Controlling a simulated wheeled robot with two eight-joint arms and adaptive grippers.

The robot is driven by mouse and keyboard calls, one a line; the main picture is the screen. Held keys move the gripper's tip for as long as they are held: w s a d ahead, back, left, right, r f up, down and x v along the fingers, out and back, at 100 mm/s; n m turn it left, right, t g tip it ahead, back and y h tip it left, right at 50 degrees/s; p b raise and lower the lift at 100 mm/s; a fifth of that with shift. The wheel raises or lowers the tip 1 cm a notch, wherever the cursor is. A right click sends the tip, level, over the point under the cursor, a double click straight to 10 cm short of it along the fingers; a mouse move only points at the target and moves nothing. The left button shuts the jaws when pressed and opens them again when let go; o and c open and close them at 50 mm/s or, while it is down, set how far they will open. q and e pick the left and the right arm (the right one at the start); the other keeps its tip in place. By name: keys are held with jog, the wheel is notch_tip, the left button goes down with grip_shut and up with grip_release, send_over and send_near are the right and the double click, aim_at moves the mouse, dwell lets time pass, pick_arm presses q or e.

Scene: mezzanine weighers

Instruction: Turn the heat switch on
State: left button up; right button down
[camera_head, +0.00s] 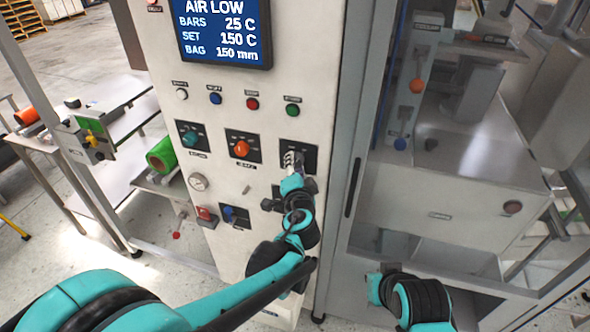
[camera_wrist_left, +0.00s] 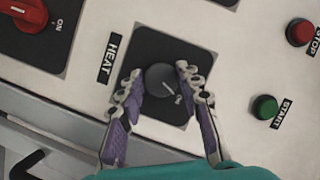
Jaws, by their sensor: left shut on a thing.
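The heat switch is a dark round knob (camera_wrist_left: 160,80) on a square black plate, beside a label reading HEAT (camera_wrist_left: 111,57) in the left wrist view. A pale mark on its face points to the lower right of that view. My left gripper (camera_wrist_left: 159,77) has one finger on each side of the knob and is shut on it. In the head view my left gripper (camera_head: 293,160) is at the right-hand switch of the panel's upper row and largely hides it.
The white panel carries a teal knob (camera_head: 190,139), an orange knob (camera_head: 241,148) and several push buttons. A green START button (camera_wrist_left: 264,107) and red STOP button (camera_wrist_left: 300,32) are near the heat switch. The display (camera_head: 222,32) reads AIR LOW. A metal-framed machine stands right.

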pick_arm(q)
jog(key=shift+m+t+b, duration=0.3)
jog(key=shift+m, duration=0.3)
jog(key=o, duration=1.2)
jog(key=shift+c, duration=0.2)
jog(key=s+r, duration=0.1)
jog(key=s, duration=1.1)
jog(key=shift+d+r, duration=0.2)
jog(key=shift+d, duration=0.2)
